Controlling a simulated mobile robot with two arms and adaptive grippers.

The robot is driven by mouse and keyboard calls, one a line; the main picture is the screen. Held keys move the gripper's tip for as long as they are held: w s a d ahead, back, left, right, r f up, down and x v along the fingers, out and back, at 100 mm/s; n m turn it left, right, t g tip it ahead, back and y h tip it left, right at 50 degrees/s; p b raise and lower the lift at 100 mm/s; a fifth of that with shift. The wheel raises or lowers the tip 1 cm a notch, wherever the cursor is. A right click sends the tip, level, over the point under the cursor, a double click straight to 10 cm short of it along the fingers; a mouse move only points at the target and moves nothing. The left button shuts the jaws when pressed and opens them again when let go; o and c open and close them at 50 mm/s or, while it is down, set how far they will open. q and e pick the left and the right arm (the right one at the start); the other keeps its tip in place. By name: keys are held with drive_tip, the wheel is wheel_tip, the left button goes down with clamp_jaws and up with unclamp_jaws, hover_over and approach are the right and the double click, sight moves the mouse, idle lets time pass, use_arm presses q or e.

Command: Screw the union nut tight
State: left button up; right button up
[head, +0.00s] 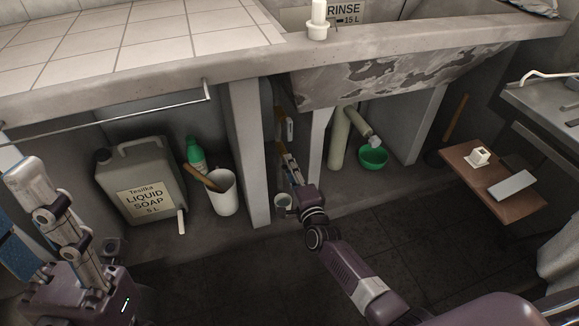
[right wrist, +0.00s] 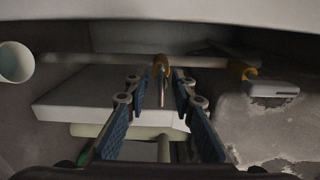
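A brass-coloured fitting (right wrist: 160,66), which may be the union nut, sits on a grey pipe (right wrist: 105,58) in the right wrist view. My right gripper (right wrist: 160,88) is open, with its blue-padded fingers apart. The fitting shows between the fingertips, with gaps on both sides; I cannot tell how deep it lies between them. In the head view my right gripper (head: 287,158) reaches under the washtub beside the concrete pillar, and the fitting is too small there to make out. My left gripper (head: 55,215) is at the left edge, away from the pipe; its finger gap is unclear.
A second brass fitting (right wrist: 245,69) and a white handle-like part (right wrist: 270,89) are right of the first. A pillar (head: 248,150) stands left of my right gripper. A soap canister (head: 142,178), white bucket (head: 224,192), green bowl (head: 373,158) and brown board (head: 492,182) stand around.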

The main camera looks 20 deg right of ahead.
drive_tip(key=s, duration=1.2)
drive_tip(key=shift+d, duration=0.2)
drive_tip(key=shift+r, duration=0.1)
